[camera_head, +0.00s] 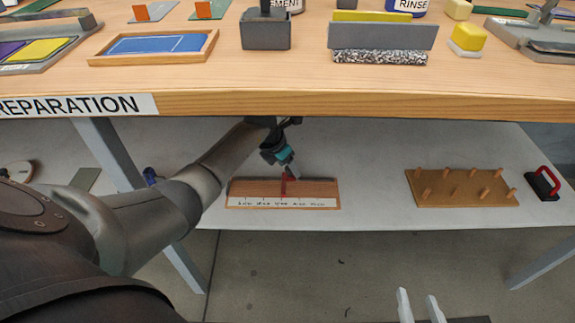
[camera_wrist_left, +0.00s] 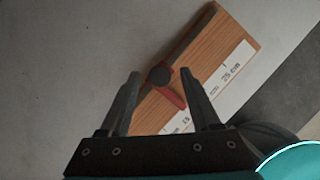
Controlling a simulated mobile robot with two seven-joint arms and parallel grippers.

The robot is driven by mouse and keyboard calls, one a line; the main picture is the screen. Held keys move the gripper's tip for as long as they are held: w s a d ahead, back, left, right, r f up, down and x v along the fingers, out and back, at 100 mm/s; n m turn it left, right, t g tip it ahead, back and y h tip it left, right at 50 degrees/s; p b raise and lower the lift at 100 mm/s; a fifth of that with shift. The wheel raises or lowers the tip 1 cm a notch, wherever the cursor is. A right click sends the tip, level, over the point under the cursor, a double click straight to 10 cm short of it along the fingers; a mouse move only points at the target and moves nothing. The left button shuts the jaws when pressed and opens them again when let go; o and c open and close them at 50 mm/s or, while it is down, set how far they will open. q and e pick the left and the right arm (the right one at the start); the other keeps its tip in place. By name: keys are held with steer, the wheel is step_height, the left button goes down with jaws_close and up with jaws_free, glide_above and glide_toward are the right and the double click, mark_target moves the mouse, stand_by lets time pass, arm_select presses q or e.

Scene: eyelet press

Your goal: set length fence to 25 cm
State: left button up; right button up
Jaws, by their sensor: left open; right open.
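The length fence is a wooden board (camera_head: 325,188) with a white scale strip along its front edge, lying on the lower shelf. A red slider (camera_head: 283,187) crosses the board near the middle of the strip; the head view's labels are too small to read. In the left wrist view the red slider (camera_wrist_left: 172,95) has a dark round knob (camera_wrist_left: 158,77), and the "25 cm" mark (camera_wrist_left: 231,74) is up and right of it. My left gripper (camera_head: 290,169) is open at the slider, with the knob appearing between its fingertips (camera_wrist_left: 160,72); contact is unclear. My right gripper (camera_head: 418,300) is open and empty, low in the picture.
The tabletop edge (camera_head: 350,103) overhangs the shelf (camera_head: 375,205). A peg board (camera_head: 460,188) and a red-handled black block (camera_head: 543,183) sit right on the shelf. Shelf space between the fence and the peg board is clear. Trays and blocks stand on the tabletop.

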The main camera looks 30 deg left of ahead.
arm_select(q)
jaws_close()
stand_by(0.3)
stand_by(1.0)
